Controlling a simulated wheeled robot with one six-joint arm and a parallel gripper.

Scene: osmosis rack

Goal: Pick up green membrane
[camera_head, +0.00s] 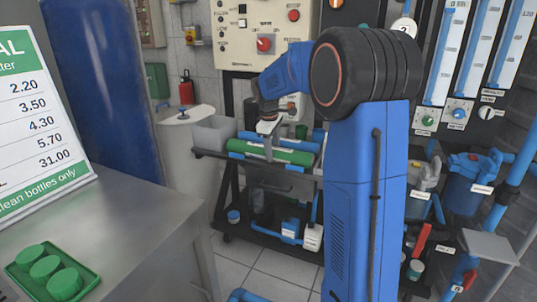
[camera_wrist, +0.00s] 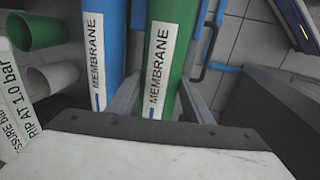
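The green membrane (camera_head: 285,154) is a long green cylinder lying on top of a dark cart. In the wrist view the green membrane (camera_wrist: 182,30) has a white label reading MEMBRANE. My gripper (camera_head: 268,150) points down at it from above. In the wrist view the fingers of my gripper (camera_wrist: 162,92) are apart, one on each side of the green membrane. I cannot tell whether they touch it. A blue membrane (camera_wrist: 108,12), also labelled, lies parallel beside it, close to my left finger.
The cart (camera_head: 222,192) has lower shelves with bottles and blue parts. A grey bin (camera_head: 213,134) stands at its left end. Green (camera_wrist: 38,30) and whitish cups show in the wrist view. A metal counter (camera_head: 125,222) with a price sign and green caps is at the front left.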

